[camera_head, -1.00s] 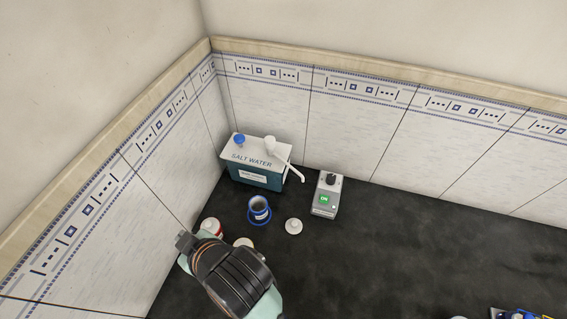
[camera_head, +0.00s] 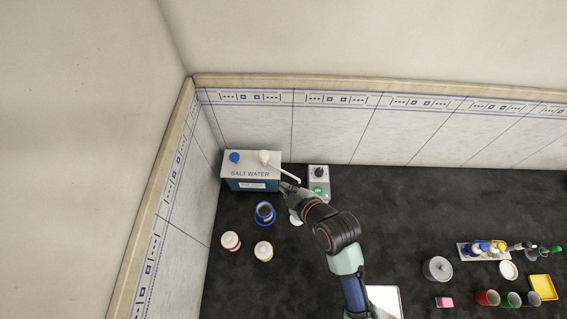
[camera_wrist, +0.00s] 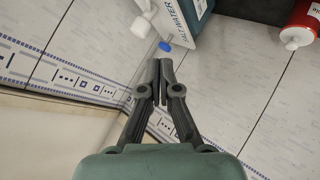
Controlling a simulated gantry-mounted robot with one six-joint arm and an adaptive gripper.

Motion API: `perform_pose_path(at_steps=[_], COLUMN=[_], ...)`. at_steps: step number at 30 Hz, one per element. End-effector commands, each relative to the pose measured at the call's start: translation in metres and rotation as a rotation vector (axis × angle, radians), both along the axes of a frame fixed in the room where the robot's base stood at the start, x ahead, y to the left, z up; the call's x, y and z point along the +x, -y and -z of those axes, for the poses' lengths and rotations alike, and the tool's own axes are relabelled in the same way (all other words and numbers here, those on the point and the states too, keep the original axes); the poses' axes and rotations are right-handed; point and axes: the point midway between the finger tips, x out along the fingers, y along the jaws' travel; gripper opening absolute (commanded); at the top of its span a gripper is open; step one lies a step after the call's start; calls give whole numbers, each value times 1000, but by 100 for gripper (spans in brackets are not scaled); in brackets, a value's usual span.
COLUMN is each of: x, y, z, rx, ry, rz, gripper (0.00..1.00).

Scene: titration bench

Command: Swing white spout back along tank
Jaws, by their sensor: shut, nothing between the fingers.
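The salt water tank (camera_head: 251,185) stands in the back left corner of the bench, with a white top, a teal body and a blue cap (camera_head: 234,157). Its white spout (camera_head: 283,169) runs from a pivot on the top out past the tank's right side, toward the front right. My gripper (camera_head: 286,188) is just below the spout's outer end; contact cannot be told. In the wrist view my gripper's fingers (camera_wrist: 160,64) are together and empty. The tank (camera_wrist: 197,15), blue cap (camera_wrist: 165,46) and part of the white spout (camera_wrist: 141,26) lie beyond the fingertips.
A grey control box (camera_head: 318,183) stands right of the spout. A blue-rimmed jar (camera_head: 265,213), red-labelled jar (camera_head: 230,241) and yellow-rimmed jar (camera_head: 263,250) stand in front of the tank. A white lid (camera_head: 295,219) is partly hidden by my arm. Tiled walls close the corner.

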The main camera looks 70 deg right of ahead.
Motion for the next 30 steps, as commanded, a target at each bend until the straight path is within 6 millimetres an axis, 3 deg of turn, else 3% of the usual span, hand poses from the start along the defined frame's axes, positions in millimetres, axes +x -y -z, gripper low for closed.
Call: perform_pose_path(at_steps=[1, 3, 8, 14, 24, 30], x=[-15, -23, -23, -7, 39, 35], y=[9, 15, 17, 30, 68, 85], z=[-5, -1, 4, 19, 62, 87], rx=[-9, -21, -27, -27, -25, -26], ry=[-18, -30, -33, -34, -34, -34], rz=[20, 27, 25, 24, 24, 26], gripper=[0, 0, 0, 0, 0, 0])
